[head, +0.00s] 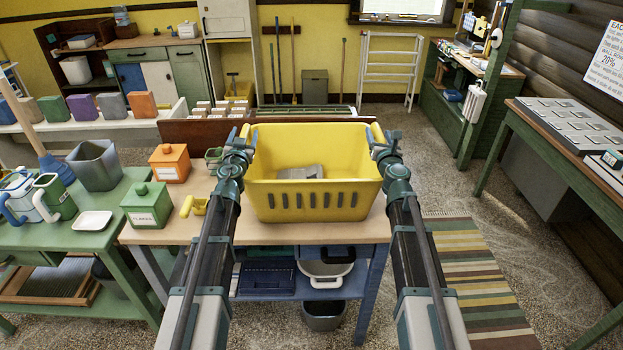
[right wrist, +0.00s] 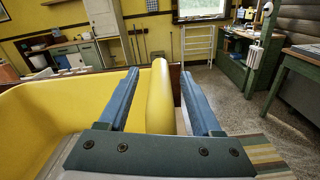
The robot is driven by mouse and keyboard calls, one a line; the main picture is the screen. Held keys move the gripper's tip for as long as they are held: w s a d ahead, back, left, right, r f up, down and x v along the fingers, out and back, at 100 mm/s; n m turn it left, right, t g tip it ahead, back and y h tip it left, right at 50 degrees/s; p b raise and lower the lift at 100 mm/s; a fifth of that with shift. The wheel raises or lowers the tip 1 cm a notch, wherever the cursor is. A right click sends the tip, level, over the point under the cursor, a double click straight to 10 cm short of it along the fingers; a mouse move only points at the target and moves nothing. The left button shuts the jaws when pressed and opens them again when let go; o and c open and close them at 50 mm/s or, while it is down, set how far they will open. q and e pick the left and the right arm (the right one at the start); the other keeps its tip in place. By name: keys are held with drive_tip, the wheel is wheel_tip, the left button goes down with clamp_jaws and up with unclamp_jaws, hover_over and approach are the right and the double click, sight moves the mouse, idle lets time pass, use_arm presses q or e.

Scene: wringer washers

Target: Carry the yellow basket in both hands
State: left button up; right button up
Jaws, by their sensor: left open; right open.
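The yellow basket (head: 314,204) stands upright on the wooden top of a blue-legged table (head: 270,233). A grey item (head: 300,172) lies inside it. My left gripper (head: 243,133) is at the basket's left rim, by the yellow handle there. My right gripper (head: 378,135) is at the right handle. In the right wrist view, the yellow right handle (right wrist: 160,98) runs between the two open blue fingers (right wrist: 162,100), with a gap visible on the right side. The left gripper's fingers are small in the head view; contact with the handle cannot be made out.
A green canister (head: 146,206), an orange canister (head: 170,163) and a yellow scoop-like item (head: 195,205) stand left of the basket. A green table (head: 105,240) adjoins on the left. A striped rug (head: 480,285) and open floor lie to the right.

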use_arm(q)
clamp_jaws()
use_arm(e)
clamp_jaws()
idle(1.1)
